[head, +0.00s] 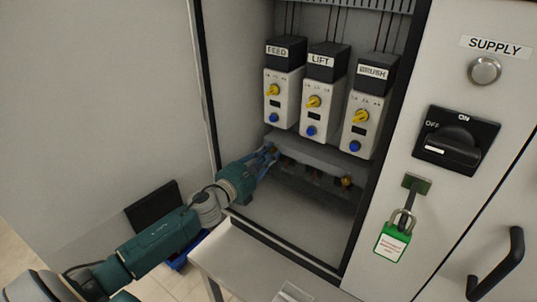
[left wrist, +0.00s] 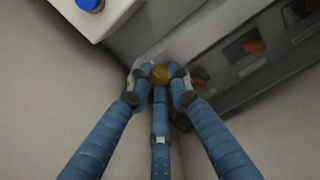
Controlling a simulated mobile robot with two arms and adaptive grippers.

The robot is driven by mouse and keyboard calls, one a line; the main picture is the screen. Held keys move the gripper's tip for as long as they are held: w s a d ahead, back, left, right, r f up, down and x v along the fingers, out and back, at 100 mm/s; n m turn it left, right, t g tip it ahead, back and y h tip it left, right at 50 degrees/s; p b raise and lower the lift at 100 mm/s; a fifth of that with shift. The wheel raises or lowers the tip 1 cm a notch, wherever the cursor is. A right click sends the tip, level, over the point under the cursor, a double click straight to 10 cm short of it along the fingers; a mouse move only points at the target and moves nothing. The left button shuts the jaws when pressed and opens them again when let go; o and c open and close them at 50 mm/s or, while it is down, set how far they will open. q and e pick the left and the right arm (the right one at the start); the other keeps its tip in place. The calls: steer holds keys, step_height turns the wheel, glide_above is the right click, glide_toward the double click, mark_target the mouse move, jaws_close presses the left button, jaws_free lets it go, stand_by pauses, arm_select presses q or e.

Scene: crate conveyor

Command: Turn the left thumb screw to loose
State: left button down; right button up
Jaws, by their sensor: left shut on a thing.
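The left thumb screw (left wrist: 160,74) is a small brass knob at the left end of the dark terminal block under the drive units. My left gripper (left wrist: 159,85) has its three blue fingers closed around this knob in the left wrist view. In the head view my left gripper (head: 270,154) reaches into the cabinet, and its fingers mostly hide the screw. Another brass thumb screw (head: 347,182) sits at the right end of the block. Whether the left screw is tight or loose cannot be seen. My right gripper is not in view.
Drive units labelled FEED (head: 282,92), LIFT (head: 322,95) and BRUSH (head: 367,110) hang just above the block. The cabinet's left wall is close to my left arm. At right are a black rotary switch (head: 456,140) and a green padlock (head: 392,243). A grey table (head: 235,262) stands below.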

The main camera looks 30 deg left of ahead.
arm_select(q)
steer(key=n, duration=0.6)
steer(key=shift+f, duration=0.1)
stand_by(0.5)
steer(key=c, duration=1.6)
jaws_free()
steer(key=shift+s, duration=0.15)
steer(key=s, duration=0.8)
steer(key=s+a, duration=0.1)
steer(key=s, duration=0.2)
steer(key=shift+s, duration=0.4)
